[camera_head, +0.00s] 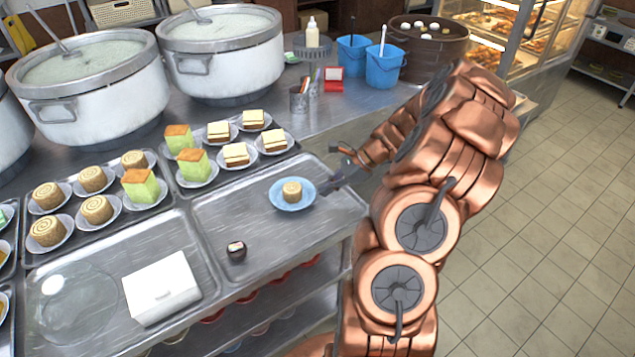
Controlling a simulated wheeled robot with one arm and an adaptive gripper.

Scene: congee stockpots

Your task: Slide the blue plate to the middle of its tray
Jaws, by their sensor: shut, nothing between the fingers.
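The blue plate (280,204) lies on a metal tray (215,222), toward the tray's right part. A round rolled pastry (292,192) with a swirl sits on the plate. My copper arm comes in from the right, and my gripper (324,189) is low over the tray at the plate's right side. Its fingers are shut and hold nothing. The fingertips are beside the plate's right rim; I cannot tell if they touch it.
A small dark round object (237,252) sits on the same tray, lower left of the plate. A white box (160,288) and a clear dome (75,303) are on the left tray. Plates of cakes stand behind. Large pots (222,60) and blue buckets (384,68) stand farther back.

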